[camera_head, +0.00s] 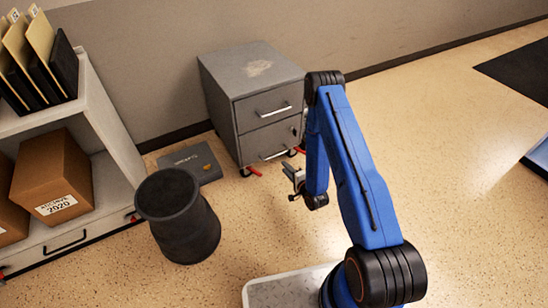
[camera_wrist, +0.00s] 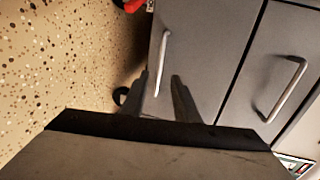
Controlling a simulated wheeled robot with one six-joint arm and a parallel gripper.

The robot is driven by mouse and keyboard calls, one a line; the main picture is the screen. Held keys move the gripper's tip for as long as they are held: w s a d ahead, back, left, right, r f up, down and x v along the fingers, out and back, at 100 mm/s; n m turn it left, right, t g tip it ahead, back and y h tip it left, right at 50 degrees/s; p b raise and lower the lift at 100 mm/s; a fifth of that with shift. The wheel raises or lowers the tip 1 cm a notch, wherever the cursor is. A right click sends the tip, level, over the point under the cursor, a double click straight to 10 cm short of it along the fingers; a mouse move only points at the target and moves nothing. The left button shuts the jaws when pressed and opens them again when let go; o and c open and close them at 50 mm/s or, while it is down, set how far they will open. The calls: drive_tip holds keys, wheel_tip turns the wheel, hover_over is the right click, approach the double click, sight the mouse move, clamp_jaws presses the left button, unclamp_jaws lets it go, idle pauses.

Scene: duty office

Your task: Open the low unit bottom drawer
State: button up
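The grey low drawer unit (camera_head: 235,90) stands against the wall, with two drawers that look shut. Its bottom drawer (camera_head: 262,143) has a metal bar handle (camera_head: 273,155). In the wrist view the bottom drawer handle (camera_wrist: 165,55) is ahead, and its near end shows between my fingers. My gripper (camera_head: 293,182) is in front of the unit, low and to the right of the bottom handle. In the wrist view my gripper (camera_wrist: 160,77) is open, its two dark fingers apart with nothing held. Whether the fingers touch the drawer front cannot be told.
The top drawer handle (camera_wrist: 283,90) is at the right in the wrist view. A dark bin (camera_head: 178,215) and a flat grey box (camera_head: 189,162) stand left of the unit. A shelf (camera_head: 105,120) with folders and boxes is further left.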

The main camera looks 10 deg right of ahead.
drive_tip(key=x, duration=1.2)
drive_tip(key=shift+w+a, duration=0.1)
drive_tip(key=shift+w, duration=0.3)
clamp_jaws()
